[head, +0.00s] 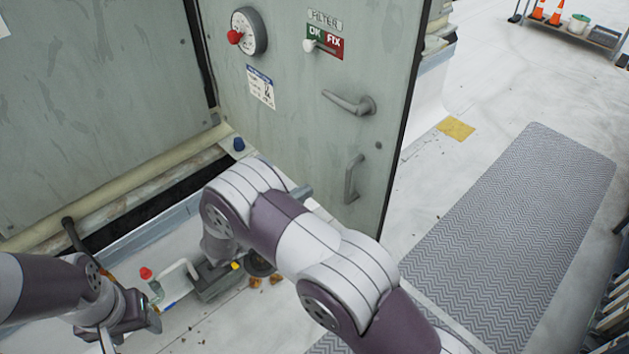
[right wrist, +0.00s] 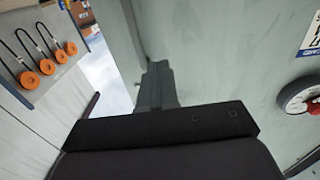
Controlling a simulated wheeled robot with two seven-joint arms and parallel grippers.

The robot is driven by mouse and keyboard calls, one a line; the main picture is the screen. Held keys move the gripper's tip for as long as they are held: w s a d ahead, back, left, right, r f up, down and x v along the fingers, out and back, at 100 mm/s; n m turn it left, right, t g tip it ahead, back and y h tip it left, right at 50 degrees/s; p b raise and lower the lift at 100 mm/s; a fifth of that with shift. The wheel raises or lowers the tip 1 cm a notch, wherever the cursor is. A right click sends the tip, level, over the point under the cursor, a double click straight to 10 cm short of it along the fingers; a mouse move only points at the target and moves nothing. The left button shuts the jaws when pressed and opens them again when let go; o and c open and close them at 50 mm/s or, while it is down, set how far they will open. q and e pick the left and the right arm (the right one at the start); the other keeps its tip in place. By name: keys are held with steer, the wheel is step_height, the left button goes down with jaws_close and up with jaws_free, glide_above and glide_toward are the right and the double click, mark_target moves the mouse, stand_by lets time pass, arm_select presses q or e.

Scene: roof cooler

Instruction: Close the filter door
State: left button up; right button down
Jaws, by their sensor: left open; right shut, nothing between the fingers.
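The filter door (head: 300,110) is a tall grey-green panel standing at an angle to the grey wall panel on its left. It carries a round gauge (head: 249,32) with a red knob, a FILTER sign with OK and FIX, a lever handle (head: 350,102) and a pull handle (head: 353,178) near its right edge. The gauge also shows in the right wrist view (right wrist: 298,95). My right gripper (right wrist: 158,75) is shut and empty, close to a grey-green surface; contact is unclear. My right forearm hides most of it in the head view. My left gripper (head: 140,312) is open, low at left.
A red-capped bottle (head: 150,281), a pale jug (head: 178,277) and a dark grey item (head: 218,279) lie below the door. A grey mat (head: 520,220) covers the floor at right. Orange cones (head: 555,14) stand far off.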

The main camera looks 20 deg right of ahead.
steer(key=p, duration=0.2)
glide_toward(349, 161)
steer(key=p+x, duration=0.3)
steer(key=x, duration=0.3)
arm_select(q)
steer(key=r, duration=0.3)
steer(key=a+r, duration=0.1)
steer(key=r, duration=0.1)
steer(key=shift+r, duration=0.35)
arm_select(e)
steer(key=shift+w+d+f, duration=0.15)
steer(key=shift+d, duration=0.2)
arm_select(q)
steer(key=shift+d, duration=0.1)
arm_select(e)
steer(key=shift+d, duration=0.2)
